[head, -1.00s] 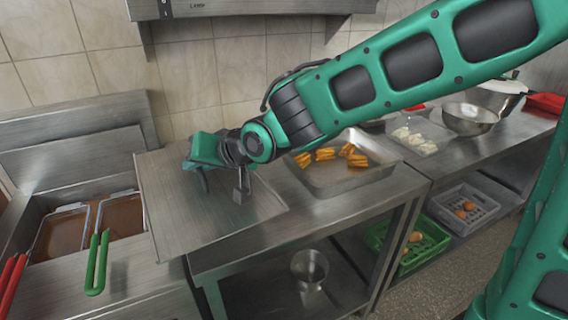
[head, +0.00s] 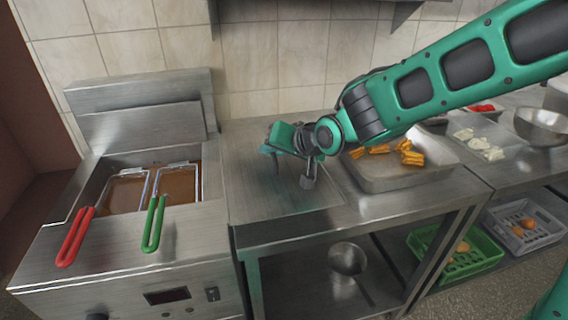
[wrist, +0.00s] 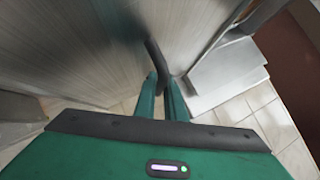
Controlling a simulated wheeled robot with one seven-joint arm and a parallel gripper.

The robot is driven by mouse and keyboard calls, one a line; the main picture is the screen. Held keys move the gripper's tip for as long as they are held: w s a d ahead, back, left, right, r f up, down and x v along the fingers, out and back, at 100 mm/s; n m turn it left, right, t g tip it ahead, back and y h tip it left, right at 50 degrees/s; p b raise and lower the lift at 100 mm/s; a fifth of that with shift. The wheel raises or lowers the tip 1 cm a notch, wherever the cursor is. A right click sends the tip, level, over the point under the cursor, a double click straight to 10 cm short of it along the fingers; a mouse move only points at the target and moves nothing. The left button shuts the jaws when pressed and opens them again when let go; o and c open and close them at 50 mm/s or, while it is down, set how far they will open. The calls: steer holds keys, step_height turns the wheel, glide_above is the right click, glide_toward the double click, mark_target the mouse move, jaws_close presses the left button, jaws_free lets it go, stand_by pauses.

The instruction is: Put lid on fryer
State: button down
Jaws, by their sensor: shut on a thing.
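The fryer (head: 215,225) stands at the left in the head view. Two baskets sit in its brown oil, one with a red handle (head: 75,238) and one with a green handle (head: 154,225). The lid, a flat steel plate (head: 250,190), is at counter height just right of the fryer. My gripper (head: 280,152) is above this plate. In the wrist view my gripper's fingers (wrist: 164,88) are shut on a dark curved handle (wrist: 155,60) in front of a broad steel surface. I cannot tell whether the lid touches the counter.
A steel tray with orange food (head: 390,178) is close on the lid's right. Farther right are a white food tray (head: 490,150) and a steel bowl (head: 545,125). A tiled wall is behind. Green and grey crates (head: 470,260) and a pot (head: 347,259) are on the lower shelf.

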mark_target(286, 162)
steer(key=w+d+f, duration=0.2)
steer(key=shift+w+d, duration=0.2)
steer(key=shift+w, duration=0.1)
steer(key=shift+f, duration=2)
steer(key=shift+f, duration=0.1)
steer(key=c, duration=1.9)
jaws_free()
steer(key=shift+o, duration=0.4)
